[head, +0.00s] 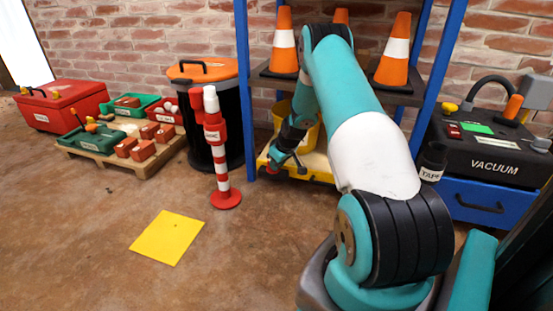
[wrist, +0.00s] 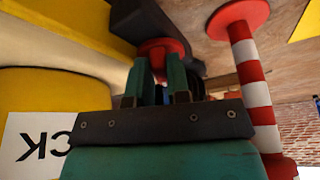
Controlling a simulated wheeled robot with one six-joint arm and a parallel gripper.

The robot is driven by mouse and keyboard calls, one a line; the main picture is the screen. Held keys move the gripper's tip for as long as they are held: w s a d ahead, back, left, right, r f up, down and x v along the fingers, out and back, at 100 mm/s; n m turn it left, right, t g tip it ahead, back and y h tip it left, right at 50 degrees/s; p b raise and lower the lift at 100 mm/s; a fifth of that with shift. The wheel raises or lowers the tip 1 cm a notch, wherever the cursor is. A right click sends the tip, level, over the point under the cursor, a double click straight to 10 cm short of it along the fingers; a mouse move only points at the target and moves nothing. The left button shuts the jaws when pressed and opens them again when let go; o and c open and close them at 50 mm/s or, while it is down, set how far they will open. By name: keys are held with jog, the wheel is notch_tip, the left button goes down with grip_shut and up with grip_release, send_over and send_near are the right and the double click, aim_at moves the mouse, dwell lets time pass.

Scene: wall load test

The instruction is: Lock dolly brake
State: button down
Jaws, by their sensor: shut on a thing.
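The yellow dolly (head: 318,170) stands low under the shelf rack, with a yellow bucket (head: 312,138) on it. My gripper (head: 273,163) reaches down to the dolly's front left corner. In the wrist view my gripper (wrist: 160,76) has its two teal fingers shut on a red brake lever (wrist: 162,47), whose rounded red part shows at the fingertips. A dark piece lies behind it. A white label (wrist: 36,145) with upside-down letters, partly cut off, shows at the lower left. I cannot tell the lever's exact position.
A red-and-white post (head: 221,170) stands just left of my gripper; it looms close in the wrist view (wrist: 246,70). A blue rack upright (head: 245,90) is close behind. A black bin (head: 207,120) and a pallet of crates (head: 133,160) stand left. Floor around the yellow sheet (head: 167,238) is clear.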

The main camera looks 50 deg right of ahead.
jog(key=shift+d+n+y+p, duration=0.25)
jog(key=shift+n+y+p, duration=0.35)
jog(key=shift+n+p, duration=0.8)
jog(key=shift+n, duration=0.3)
jog(key=c, duration=1.1)
grip_release()
jog(key=shift+d, duration=0.1)
jog(key=shift+d, duration=0.1)
jog(key=shift+b, duration=0.35)
